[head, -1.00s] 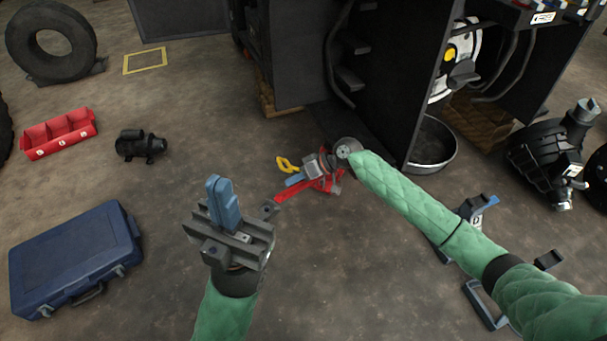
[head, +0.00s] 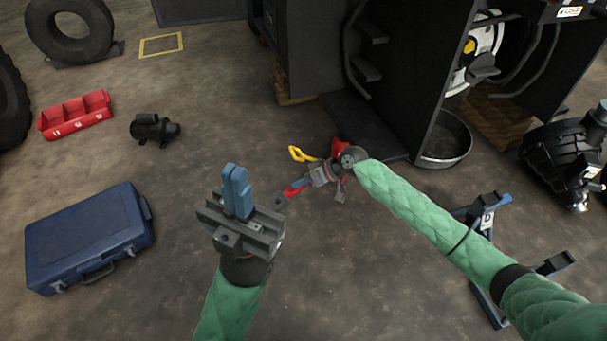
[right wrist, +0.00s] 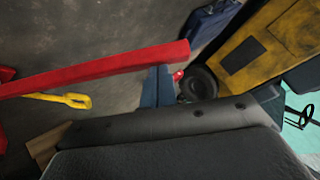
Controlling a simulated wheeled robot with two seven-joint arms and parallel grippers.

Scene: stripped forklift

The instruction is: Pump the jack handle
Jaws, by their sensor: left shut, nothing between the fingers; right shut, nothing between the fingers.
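The red jack (head: 340,147) stands on the floor near the dark forklift body, partly hidden behind my right wrist. Its red handle (head: 296,190) points toward the lower left in the head view. In the right wrist view the handle (right wrist: 110,70) is a long red bar crossing from the left. My right gripper (head: 303,184) is shut and empty at the handle. Its blue fingers (right wrist: 157,86) lie against or just below the bar near its free end; I cannot tell whether they touch. My left gripper (head: 236,187) is shut, empty, fingers up, apart from the handle.
A yellow loop-ended piece (head: 300,154) lies beside the jack. A blue case (head: 88,240), a red bin (head: 75,115) and a black motor (head: 154,129) are on the left. A round pan (head: 445,150) and blue stands (head: 480,215) are on the right. The near middle floor is clear.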

